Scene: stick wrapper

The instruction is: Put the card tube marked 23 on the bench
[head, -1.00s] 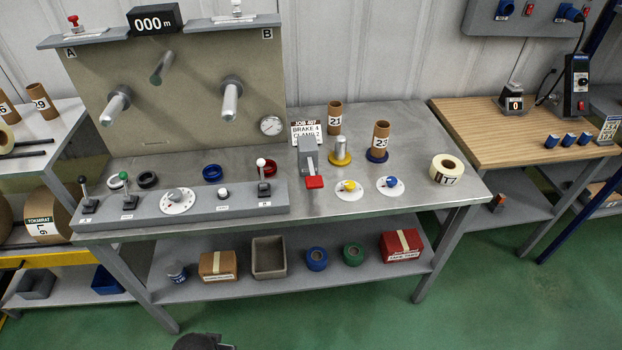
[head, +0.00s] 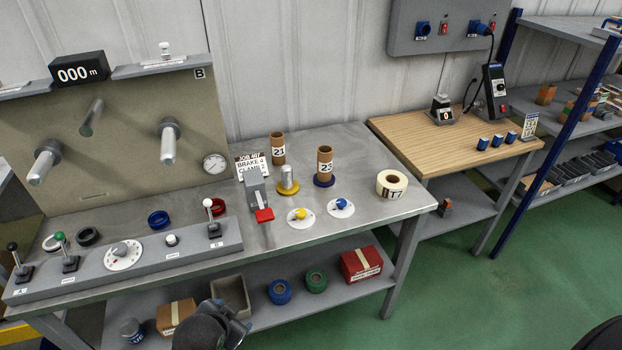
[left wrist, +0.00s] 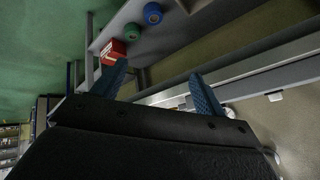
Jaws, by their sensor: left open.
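The card tube marked 23 (head: 325,157) is a brown open-topped tube with a white number label. A similar tube marked 21 (head: 278,147) stands upright behind that peg. My left gripper (head: 238,325) is low at the bench's front, well apart from the tubes. In the left wrist view its two blue fingers (left wrist: 158,70) are spread with nothing between them.
A control panel with levers (head: 130,252) runs along the bench's front left. The lower shelf holds a grey bin (head: 232,292), tape rolls and a red box (head: 360,264).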

